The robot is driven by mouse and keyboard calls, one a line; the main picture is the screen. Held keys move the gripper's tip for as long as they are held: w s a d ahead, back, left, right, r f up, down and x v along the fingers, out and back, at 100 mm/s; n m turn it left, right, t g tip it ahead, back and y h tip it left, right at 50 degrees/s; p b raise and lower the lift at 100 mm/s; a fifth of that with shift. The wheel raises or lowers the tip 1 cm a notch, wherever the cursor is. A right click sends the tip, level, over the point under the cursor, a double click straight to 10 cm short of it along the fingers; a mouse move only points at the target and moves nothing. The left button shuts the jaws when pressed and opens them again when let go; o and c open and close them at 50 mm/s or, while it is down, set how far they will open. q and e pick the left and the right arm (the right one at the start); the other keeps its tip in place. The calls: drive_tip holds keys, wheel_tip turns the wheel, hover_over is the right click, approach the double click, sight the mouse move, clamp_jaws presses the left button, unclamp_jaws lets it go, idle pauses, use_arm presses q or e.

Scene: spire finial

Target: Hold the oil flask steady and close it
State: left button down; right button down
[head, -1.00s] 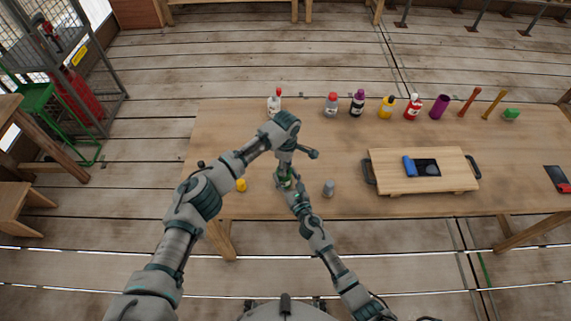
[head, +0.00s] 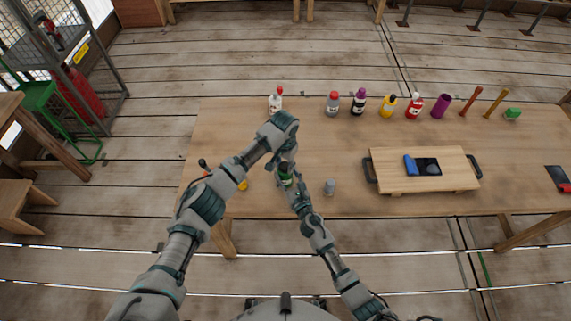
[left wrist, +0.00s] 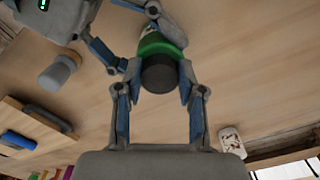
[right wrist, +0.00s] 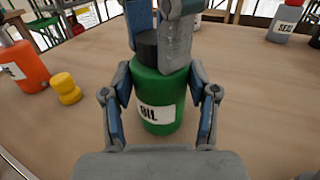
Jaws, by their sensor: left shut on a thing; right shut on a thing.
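The oil flask (right wrist: 160,95) is green with a white OIL label and stands upright near the front left of the table. It also shows in the head view (head: 286,181), partly hidden by my arms. My right gripper (right wrist: 160,88) is shut on its body. A black cap (left wrist: 159,74) sits at the flask's top. My left gripper (left wrist: 159,82) reaches down from above with its fingers on both sides of the cap, shut on it. The cap's seat on the neck is partly hidden by the left fingers, so I cannot tell how tightly it sits.
An orange bottle (right wrist: 24,66) and a yellow piece (right wrist: 66,88) stand left of the flask. A grey piece (head: 330,187) stands to its right. Several bottles line the table's back edge. A wooden board (head: 390,178) with dark handles lies further right.

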use_arm(q)
drive_tip(key=m, duration=0.7)
drive_tip(key=shift+w+a+m, duration=0.1)
drive_tip(key=shift+w+m, duration=0.15)
drive_tip(key=shift+m, duration=0.15)
use_arm(e)
drive_tip(key=shift+s+a+r, duration=0.1)
drive_tip(key=shift+s+a, duration=0.1)
drive_tip(key=shift+a, duration=0.2)
use_arm(q)
drive_tip(key=m, duration=0.4)
drive_tip(key=shift+w+m, duration=0.1)
drive_tip(key=shift+m, duration=0.3)
drive_tip(key=m, duration=0.4)
drive_tip(key=shift+w, duration=0.1)
drive_tip(key=c, duration=0.8)
unclamp_jaws()
drive_tip(key=shift+o, duration=0.9)
use_arm(e)
drive_tip(key=shift+w+d, duration=0.1)
drive_tip(key=shift+d, duration=0.05)
drive_tip(key=shift+d, duration=0.15)
use_arm(q)
wheel_tip(320, 180, up, 12)
